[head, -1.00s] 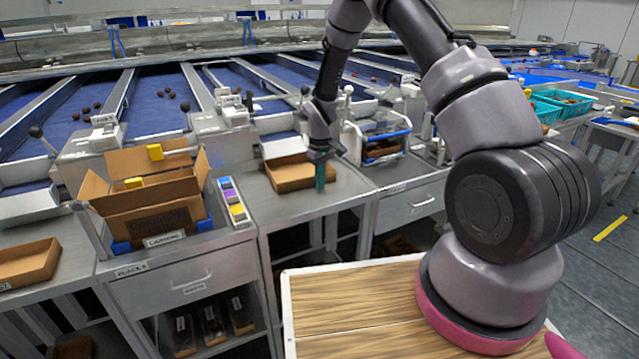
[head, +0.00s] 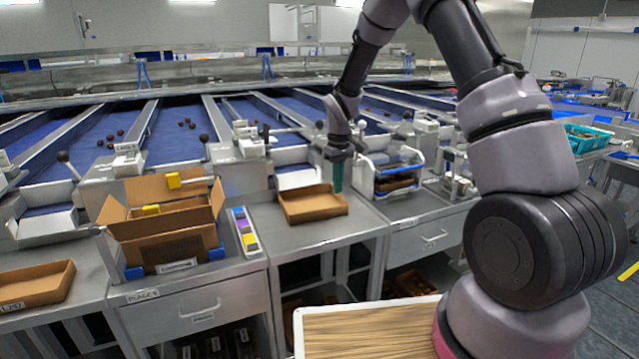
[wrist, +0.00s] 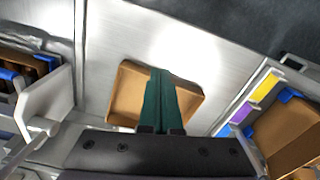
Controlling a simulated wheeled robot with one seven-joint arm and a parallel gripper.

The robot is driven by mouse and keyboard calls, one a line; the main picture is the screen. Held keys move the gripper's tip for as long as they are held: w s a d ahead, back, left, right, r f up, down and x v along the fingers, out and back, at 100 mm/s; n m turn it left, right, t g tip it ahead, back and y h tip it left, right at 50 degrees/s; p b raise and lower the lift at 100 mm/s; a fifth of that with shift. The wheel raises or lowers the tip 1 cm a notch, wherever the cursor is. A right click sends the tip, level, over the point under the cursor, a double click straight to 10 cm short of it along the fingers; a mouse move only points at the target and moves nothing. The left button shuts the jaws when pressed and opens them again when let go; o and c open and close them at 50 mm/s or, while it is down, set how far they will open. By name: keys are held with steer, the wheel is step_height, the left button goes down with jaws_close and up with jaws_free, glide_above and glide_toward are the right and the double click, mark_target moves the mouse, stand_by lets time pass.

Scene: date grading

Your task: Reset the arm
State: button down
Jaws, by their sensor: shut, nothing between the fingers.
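My gripper (head: 338,178) hangs from my arm over the right part of a shallow brown cardboard tray in the head view. Its green fingers point down and are shut with nothing between them. In the wrist view the fingers (wrist: 161,100) lie together in front of the tray (wrist: 130,92). The tray (head: 312,213) sits on the metal bench and looks empty where it shows. I cannot tell exactly how high the fingertips are above the tray or bench.
An open cardboard carton (head: 165,245) stands left of the tray, with a strip of coloured blocks (head: 244,232) beside it. A clear bin with blue edges (head: 393,175) stands close at the right. Another shallow tray (head: 35,287) lies far left. Sorting lanes with dates run behind.

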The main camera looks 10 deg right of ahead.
steer(key=s+d+r+m+t+y, duration=0.1)
steer(key=s+d+r+m+t, duration=0.3)
steer(key=r, duration=0.7)
steer(key=s+d+r+m+g, duration=0.1)
steer(key=s+d+r, duration=0.2)
steer(key=s+r, duration=0.55)
steer(key=s+d+r+m+t, duration=0.1)
steer(key=s+r+m+t, duration=0.1)
steer(key=s+r, duration=0.4)
steer(key=s+d+r+m+t+y, duration=0.1)
steer(key=s+d+r+m+t, duration=0.1)
steer(key=s+r, duration=0.4)
steer(key=s+m, duration=0.1)
steer(key=s, duration=0.3)
steer(key=shift+s+d, duration=0.3)
steer(key=shift+s, duration=0.1)
